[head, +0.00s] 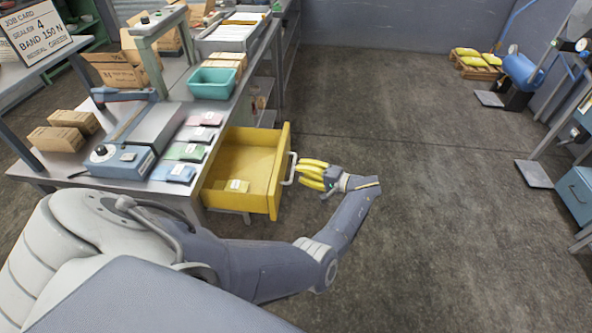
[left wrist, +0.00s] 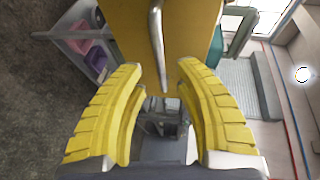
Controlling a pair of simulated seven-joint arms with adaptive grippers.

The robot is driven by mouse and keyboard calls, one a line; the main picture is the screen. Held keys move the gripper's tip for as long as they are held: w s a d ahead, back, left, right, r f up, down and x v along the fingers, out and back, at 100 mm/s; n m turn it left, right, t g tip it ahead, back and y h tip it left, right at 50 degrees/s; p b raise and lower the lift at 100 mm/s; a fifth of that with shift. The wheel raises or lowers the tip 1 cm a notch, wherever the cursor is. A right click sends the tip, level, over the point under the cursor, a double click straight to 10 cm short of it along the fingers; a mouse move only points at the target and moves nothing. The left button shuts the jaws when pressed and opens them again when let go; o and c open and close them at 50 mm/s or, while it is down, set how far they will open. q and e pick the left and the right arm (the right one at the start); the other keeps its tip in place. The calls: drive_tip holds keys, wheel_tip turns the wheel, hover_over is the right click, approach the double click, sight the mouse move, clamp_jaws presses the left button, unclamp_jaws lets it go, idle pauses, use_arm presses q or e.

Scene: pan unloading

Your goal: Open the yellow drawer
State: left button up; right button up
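The yellow drawer (head: 273,188) stands pulled out from the workbench, its inside showing, with a small pale yellow packet (head: 237,186) lying in it. Its pale bar handle (head: 290,169) is on the front face. My left gripper (head: 305,173), with yellow ribbed fingers, is just in front of the handle. In the left wrist view, the fingers (left wrist: 160,68) are spread apart, and the metal handle (left wrist: 157,40) runs down between the fingertips without either finger visibly pressing on it. My right gripper is in neither view.
The workbench (head: 60,175) carries a sealer (head: 122,160), coloured packets (head: 188,152), cardboard boxes (head: 55,139) and a teal bin (head: 212,83). The floor (head: 450,200) right of the drawer is clear. A blue cabinet (head: 577,195) stands at the far right.

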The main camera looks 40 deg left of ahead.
use_arm(q)
drive_tip(key=shift+v, duration=1.65)
drive_tip(key=shift+f, duration=0.1)
